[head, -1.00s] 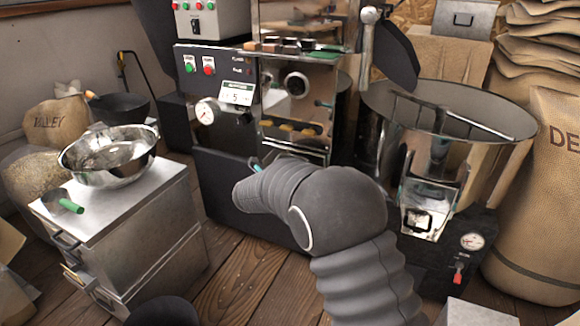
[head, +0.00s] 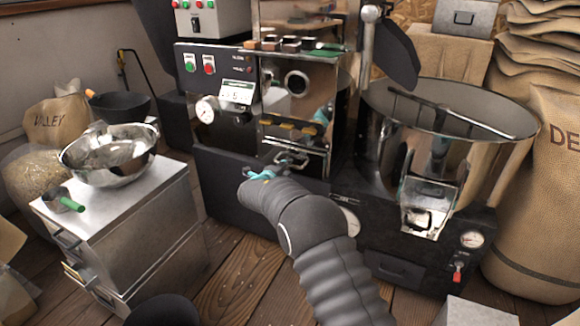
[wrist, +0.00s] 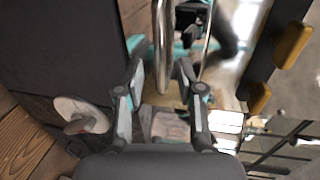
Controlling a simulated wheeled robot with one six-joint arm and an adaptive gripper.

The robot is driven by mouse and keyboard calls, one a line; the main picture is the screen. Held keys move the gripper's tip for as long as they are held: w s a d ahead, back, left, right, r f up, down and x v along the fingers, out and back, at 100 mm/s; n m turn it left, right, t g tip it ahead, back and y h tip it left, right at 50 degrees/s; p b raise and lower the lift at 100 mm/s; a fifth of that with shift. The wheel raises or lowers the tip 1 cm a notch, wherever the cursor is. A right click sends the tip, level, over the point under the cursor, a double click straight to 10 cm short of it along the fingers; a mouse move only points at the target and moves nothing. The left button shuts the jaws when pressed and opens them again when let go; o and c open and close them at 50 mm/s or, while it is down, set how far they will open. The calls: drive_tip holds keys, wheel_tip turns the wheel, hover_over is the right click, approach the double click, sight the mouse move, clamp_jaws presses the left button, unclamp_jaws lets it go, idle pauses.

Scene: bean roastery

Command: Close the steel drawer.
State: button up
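The steel drawer (head: 312,163) is low in the shiny front of the roasting machine, with a bar handle (head: 290,158) across it. How far out it stands is hard to tell. My gripper (head: 262,173) is just left of and below this handle in the head view. In the wrist view my gripper (wrist: 162,75) is open, its two grey and teal fingers apart. An upright-looking steel bar (wrist: 162,40) shows between and beyond the fingertips; I cannot tell whether they touch it. Nothing is held.
A steel cabinet (head: 150,235) with a steel bowl (head: 108,155) and a green-handled scoop (head: 62,203) stands at left. The round cooling bin (head: 450,110) is at right, with sacks (head: 545,210) beyond. Bare wooden floor (head: 235,275) lies between cabinet and machine.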

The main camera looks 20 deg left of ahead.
drive_tip(key=shift+x, duration=1.6)
clamp_jaws()
